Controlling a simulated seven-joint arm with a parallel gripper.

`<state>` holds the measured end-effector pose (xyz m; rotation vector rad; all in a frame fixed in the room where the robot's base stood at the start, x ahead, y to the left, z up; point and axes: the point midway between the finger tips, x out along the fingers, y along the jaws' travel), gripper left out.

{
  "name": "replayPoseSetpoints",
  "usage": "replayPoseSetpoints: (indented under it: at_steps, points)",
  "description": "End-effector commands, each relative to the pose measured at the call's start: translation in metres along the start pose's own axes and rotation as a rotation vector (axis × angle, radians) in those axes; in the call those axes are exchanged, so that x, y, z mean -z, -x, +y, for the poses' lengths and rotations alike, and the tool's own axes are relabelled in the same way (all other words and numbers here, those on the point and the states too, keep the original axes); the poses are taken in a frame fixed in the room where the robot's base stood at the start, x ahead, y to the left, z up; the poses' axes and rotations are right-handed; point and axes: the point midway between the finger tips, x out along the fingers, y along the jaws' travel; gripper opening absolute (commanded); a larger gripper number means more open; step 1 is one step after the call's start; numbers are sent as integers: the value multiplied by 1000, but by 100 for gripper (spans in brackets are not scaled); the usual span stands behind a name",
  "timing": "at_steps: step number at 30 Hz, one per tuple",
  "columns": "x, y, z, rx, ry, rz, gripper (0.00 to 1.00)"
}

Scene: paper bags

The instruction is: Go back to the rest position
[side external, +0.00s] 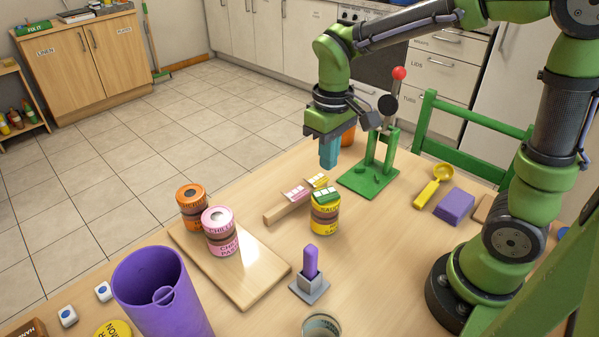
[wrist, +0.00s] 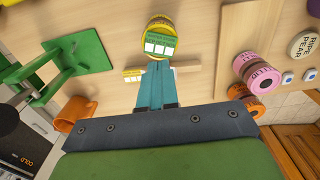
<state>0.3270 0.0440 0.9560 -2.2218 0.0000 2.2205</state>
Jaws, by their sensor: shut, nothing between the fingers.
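My gripper (side external: 328,164) hangs above the table with its teal fingers pointing down and held together, nothing between them. The fingers also show in the wrist view (wrist: 157,92), where they lie in line with a yellow tin. That yellow tin (side external: 325,222) stands upright on the table with green-and-white labels on its top; it also shows in the wrist view (wrist: 158,27). In the side view the gripper is well above the table, apart from the tin and left of the green lever stand (side external: 368,180).
A wooden rack (side external: 285,207) with pink and yellow labels lies beside the tin. An orange tin (side external: 192,203) and a pink tin (side external: 220,236) are on a board (side external: 242,284). A purple cup (side external: 160,290), purple-handled stamp (side external: 310,263), yellow scoop (side external: 433,187) and orange cup (wrist: 75,113) stand around.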

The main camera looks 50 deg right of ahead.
Motion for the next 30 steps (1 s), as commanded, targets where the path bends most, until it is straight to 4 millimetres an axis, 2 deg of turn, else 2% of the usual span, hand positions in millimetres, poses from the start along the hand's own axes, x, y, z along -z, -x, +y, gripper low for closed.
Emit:
replayPoseSetpoints:
  at_steps: [9, 11, 14, 24, 30]
  points:
    - [2, 0, 0, 0, -8, 8, 0]
    - [0, -5, -1, 11, -25, 14, 0]
    - [-12, 0, -2, 46, -79, 74, 0]
    - [-68, 45, 6, 222, -296, 427, 0]
    - [-88, 61, 10, 280, -342, 554, 0]
